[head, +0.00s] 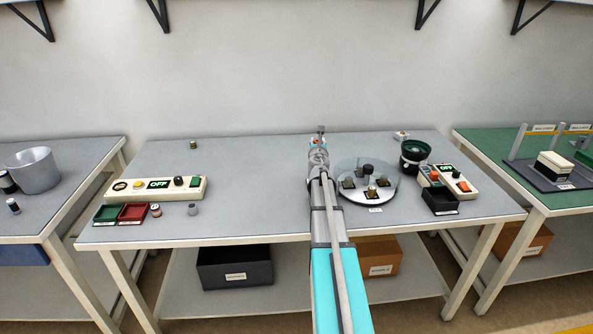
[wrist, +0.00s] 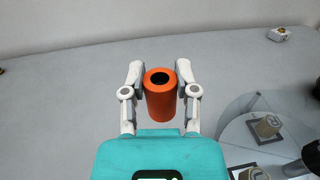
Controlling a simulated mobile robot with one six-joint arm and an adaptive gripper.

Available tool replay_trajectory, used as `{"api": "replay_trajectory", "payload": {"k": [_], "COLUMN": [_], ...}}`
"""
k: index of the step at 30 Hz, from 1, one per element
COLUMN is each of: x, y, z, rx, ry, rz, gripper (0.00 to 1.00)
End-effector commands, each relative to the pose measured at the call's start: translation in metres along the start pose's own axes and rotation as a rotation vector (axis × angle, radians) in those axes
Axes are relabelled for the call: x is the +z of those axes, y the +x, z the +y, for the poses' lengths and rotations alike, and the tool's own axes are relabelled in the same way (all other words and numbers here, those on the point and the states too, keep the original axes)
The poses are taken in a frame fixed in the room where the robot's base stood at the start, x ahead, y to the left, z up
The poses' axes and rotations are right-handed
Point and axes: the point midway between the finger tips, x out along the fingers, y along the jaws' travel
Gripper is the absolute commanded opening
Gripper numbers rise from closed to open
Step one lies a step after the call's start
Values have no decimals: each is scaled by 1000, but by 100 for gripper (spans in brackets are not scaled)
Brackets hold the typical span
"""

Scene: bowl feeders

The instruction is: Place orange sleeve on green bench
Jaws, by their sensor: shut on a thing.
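The orange sleeve (wrist: 160,100) is an upright orange cylinder with a dark hole in its top. In the wrist view it sits between the two fingers of my gripper (wrist: 160,80), which is shut on it. In the head view my gripper (head: 319,138) is over the back middle of the grey table, and my arm hides most of the sleeve. Whether the sleeve touches the table is not clear. The green bench (head: 480,150) stands at the far right of the head view, across a gap from the grey table.
A glass disc with dark pads (head: 352,200) lies right of my arm. A dark green bowl (head: 415,150), a control box (head: 458,181) and a black bin (head: 440,202) stand further right. On the green bench, a dark fixture (head: 530,172) holds a cream block (head: 555,165). The bench's front left is clear.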

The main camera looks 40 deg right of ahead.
Motion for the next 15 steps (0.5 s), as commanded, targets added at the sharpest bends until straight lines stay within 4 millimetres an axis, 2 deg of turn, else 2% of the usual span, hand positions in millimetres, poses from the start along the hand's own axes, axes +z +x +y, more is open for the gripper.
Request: {"api": "replay_trajectory", "payload": {"k": [5, 15], "x": [-11, -38], "y": [5, 18], "z": [19, 75], "rx": [2, 2], "ry": [0, 0], "rz": [0, 0], "gripper": [15, 15]}}
